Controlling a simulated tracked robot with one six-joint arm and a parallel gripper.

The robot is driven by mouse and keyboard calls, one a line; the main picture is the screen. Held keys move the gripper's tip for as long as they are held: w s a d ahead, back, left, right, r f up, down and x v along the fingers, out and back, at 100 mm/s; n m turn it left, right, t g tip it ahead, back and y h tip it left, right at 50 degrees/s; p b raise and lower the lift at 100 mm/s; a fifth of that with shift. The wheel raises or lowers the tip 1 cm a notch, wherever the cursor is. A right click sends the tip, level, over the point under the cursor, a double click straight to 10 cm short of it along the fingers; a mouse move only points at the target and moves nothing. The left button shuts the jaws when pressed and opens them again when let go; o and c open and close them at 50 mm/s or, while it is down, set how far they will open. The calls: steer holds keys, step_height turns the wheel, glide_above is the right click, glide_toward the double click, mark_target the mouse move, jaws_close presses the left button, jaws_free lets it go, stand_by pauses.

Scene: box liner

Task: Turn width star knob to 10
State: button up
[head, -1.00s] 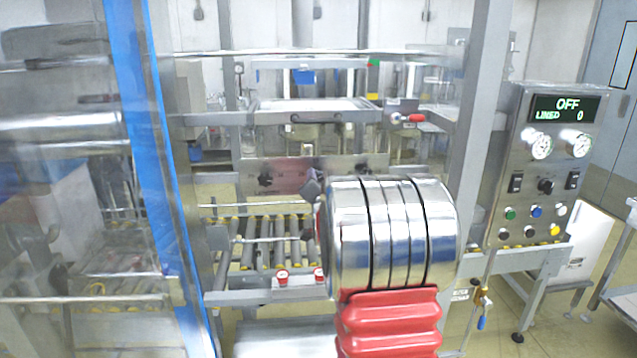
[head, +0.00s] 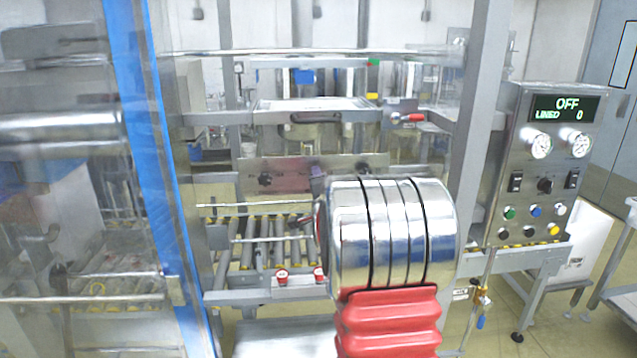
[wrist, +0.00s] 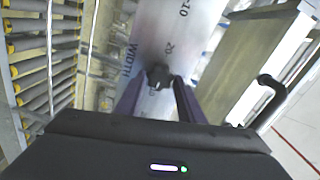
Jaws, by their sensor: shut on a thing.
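The width star knob (wrist: 159,76) is a small black knob on a pale metal plate (wrist: 172,30), in the wrist view. "WIDTH" is printed left of the knob, with a 20 just above it and a 10 further up. My gripper (wrist: 160,86) has its two dark purple fingers on either side of the knob and is shut on it. The knob's pointer direction is too small to tell. In the head view, the plate (head: 285,174) lies behind my arm, which hides the gripper's grip on the knob.
A roller conveyor (head: 270,252) runs below the plate, with red clamps (head: 281,276) at its front. A grey upright post (head: 474,130) stands right of my arm. The control panel (head: 541,165) reads OFF and LINED 0. In the wrist view, a black handle (wrist: 272,95) is at the right.

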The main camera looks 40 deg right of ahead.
steer(key=shift+s+d+f, duration=0.1)
steer(key=shift+s+d, duration=0.05)
steer(key=shift+d, duration=0.05)
steer(key=o, duration=1.1)
steer(key=shift+a, duration=0.1)
steer(key=shift+c, duration=0.2)
steer(key=v, duration=1.3)
steer(key=shift+s+a, duration=0.25)
steer(key=shift+a, duration=0.05)
